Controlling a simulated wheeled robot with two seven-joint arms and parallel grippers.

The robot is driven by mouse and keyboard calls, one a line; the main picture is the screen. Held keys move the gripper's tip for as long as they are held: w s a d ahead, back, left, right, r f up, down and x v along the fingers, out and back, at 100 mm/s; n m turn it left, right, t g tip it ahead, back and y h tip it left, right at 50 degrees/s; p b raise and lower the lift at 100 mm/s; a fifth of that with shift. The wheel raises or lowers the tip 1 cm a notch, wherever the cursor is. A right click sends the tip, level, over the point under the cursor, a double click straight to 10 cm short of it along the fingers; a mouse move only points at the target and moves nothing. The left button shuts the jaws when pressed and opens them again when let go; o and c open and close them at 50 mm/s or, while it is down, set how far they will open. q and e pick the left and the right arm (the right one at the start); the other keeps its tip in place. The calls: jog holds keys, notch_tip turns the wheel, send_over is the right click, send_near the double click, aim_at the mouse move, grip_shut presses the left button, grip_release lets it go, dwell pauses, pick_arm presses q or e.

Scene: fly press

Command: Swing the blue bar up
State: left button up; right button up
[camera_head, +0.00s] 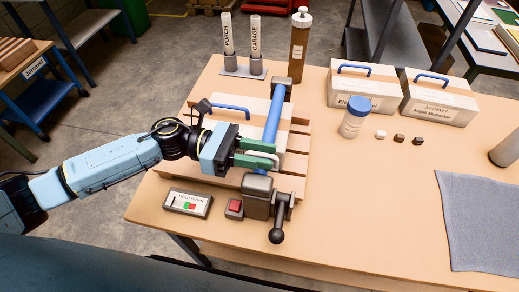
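The blue bar (274,118) lies lengthwise over the wooden slatted base (293,158), between a grey block (282,87) at the far end and a grey clamp body (258,190) with a dark ball-ended lever (278,232) at the near end. My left gripper (273,157) reaches in from the left, its green fingers across the bar's near half. The fingers stand apart with a pale curved piece between them; whether they grip is unclear. They hide part of the bar. My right gripper is out of view.
A HOLD DOWN panel (188,203) and a red button box (235,208) sit at the front left. PORCH and GARAGE posts and a brown bottle (299,45) stand behind. White boxes (363,90), a blue-lidded jar (354,118) and a grey cloth (482,220) are right.

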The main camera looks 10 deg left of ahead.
pick_arm(q)
grip_shut()
dwell(0.3)
jog(key=shift+w+r+p, duration=0.1)
jog(key=shift+r+p, duration=0.2)
jog(key=shift+r, duration=0.25)
jog(key=w+r+n+p, duration=0.4)
jog(key=w+r, duration=0.4)
jog(key=r, duration=0.6)
jog(key=shift+w+n, duration=0.35)
jog(key=shift+n, duration=0.45)
